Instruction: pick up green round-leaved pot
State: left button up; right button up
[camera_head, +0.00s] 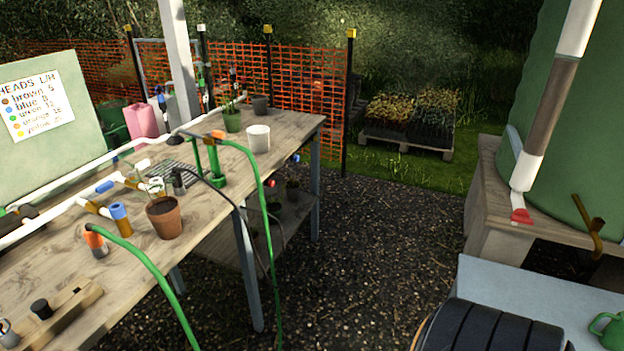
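A green pot (232,121) stands upright near the far end of the long wooden bench, with a small plant rising from it. The leaves are too small for me to tell their shape. A white pot (258,139) stands just right of it and nearer, and a dark grey pot (260,104) stands behind it. A brown terracotta pot (164,219) with a small leafy plant stands nearer on the same bench. Neither my left nor my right gripper is in view.
White pipes, a green hose (259,185) and a green upright fitting (216,163) lie between the nearer bench and the green pot. A white post (180,60) rises behind the bench. Open gravel (380,235) lies right of the bench (215,212).

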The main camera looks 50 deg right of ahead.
aim_at(274, 208)
jog(key=z, duration=1.25)
